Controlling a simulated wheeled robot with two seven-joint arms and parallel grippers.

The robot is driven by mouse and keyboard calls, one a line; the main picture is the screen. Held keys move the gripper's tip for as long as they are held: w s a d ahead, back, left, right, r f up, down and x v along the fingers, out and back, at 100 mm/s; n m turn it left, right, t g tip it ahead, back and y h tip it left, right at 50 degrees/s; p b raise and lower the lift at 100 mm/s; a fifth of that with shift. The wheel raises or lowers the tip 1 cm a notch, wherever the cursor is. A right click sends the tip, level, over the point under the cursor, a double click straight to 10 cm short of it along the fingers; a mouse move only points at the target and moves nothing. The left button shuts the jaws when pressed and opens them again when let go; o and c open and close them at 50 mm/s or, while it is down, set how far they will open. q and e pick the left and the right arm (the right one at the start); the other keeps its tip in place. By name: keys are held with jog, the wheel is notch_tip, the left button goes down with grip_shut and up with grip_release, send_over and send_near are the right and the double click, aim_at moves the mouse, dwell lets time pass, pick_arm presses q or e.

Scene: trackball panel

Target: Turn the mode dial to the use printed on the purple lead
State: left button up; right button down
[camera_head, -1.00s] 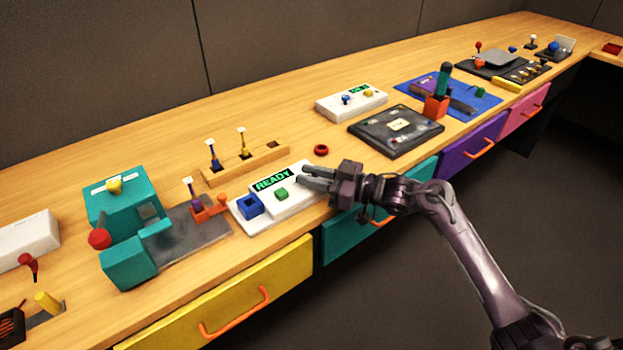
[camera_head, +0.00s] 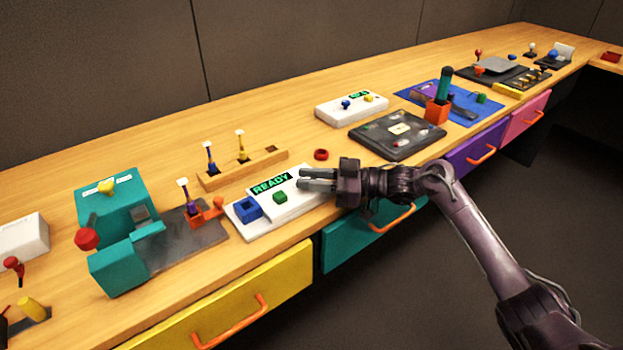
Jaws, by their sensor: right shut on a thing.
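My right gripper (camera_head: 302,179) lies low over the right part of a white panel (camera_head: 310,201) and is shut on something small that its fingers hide. This panel carries a lit READY display (camera_head: 271,185), a green block (camera_head: 280,197) and a blue square socket (camera_head: 247,208). No dial shows on it, and the part under my fingers is hidden. A lead with a purple shaft and white tag (camera_head: 185,193) stands upright by an orange holder (camera_head: 207,214). Tag print is too small to read. A yellow knob (camera_head: 106,186) sits on a labelled teal machine (camera_head: 118,217). My left gripper is out of view.
A wooden rack (camera_head: 250,166) with two upright tagged leads stands behind the panel. A red ring (camera_head: 321,155) lies nearby. A black panel (camera_head: 398,134) and another white panel (camera_head: 350,108) stand farther right. Drawers with orange handles (camera_head: 392,219) line the bench front.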

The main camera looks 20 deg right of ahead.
jog(key=shift+r, duration=0.1)
jog(key=c, duration=1.3)
grip_release()
jog(key=shift+s+d, duration=0.1)
jog(key=shift+d, duration=0.3)
jog(key=v, duration=0.5)
jog(key=shift+s+d, duration=0.1)
jog(key=shift+d, duration=0.15)
jog(key=shift+s+d+b, duration=0.3)
jog(key=shift+d, duration=0.3)
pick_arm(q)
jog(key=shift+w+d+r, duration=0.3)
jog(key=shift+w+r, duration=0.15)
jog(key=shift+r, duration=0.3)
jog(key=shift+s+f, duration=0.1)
